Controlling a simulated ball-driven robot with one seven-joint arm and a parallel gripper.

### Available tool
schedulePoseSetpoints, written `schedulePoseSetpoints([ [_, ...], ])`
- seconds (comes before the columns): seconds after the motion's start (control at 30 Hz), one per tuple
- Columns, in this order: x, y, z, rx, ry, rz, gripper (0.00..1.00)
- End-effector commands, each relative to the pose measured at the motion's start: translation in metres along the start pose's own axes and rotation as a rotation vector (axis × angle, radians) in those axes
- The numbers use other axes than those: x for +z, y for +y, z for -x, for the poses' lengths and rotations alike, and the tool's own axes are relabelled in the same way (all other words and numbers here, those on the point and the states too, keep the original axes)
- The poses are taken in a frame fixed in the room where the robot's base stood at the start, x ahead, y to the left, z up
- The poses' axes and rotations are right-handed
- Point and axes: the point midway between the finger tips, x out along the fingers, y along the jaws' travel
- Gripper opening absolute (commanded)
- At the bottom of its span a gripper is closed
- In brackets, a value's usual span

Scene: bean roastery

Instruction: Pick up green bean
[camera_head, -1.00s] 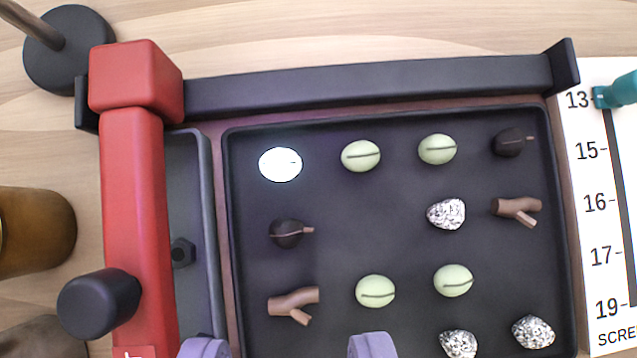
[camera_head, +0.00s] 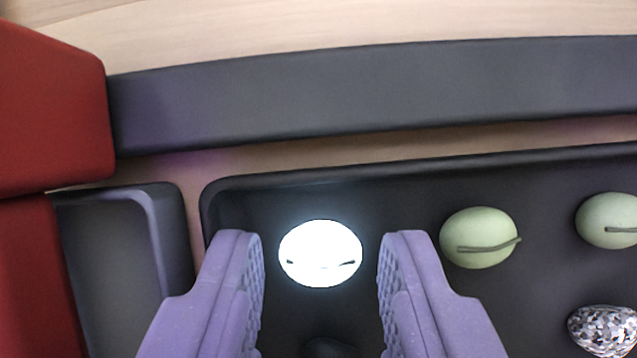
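Two pale green beans, each with a dark crease, lie in the dark tray (camera_head: 400,192). One green bean (camera_head: 479,238) is just right of my gripper's right finger, and another green bean (camera_head: 607,221) is at the right edge. A glowing white bean-shaped piece (camera_head: 320,254) with a dark crease lies near the tray's back left corner. My gripper (camera_head: 320,258) is open, its purple fingers on either side of the white piece with a gap to each. It holds nothing. Whether the fingertips touch the tray floor I cannot tell.
A speckled stone (camera_head: 603,329) lies at the lower right. A dark piece (camera_head: 330,347) shows partly between the fingers at the bottom. A dark bar (camera_head: 370,85) runs behind the tray. A red post (camera_head: 45,110) and a narrow grey compartment (camera_head: 125,270) stand at left.

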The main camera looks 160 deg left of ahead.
Motion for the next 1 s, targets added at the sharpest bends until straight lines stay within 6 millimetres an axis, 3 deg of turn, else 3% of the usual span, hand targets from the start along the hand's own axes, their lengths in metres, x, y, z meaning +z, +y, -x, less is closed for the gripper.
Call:
schedulePoseSetpoints([
  [0.13,0.000,0.000,0.001,0.000,-0.001,0.001,0.36],
  [0.3,0.000,0.000,0.001,0.000,-0.001,0.000,0.00],
  [0.77,-0.001,0.000,0.003,0.000,0.000,0.000,0.00],
  [0.87,-0.006,-0.001,0.015,-0.001,0.002,0.000,0.00],
  [1.0,-0.019,-0.001,0.044,-0.002,0.003,0.001,0.00],
])
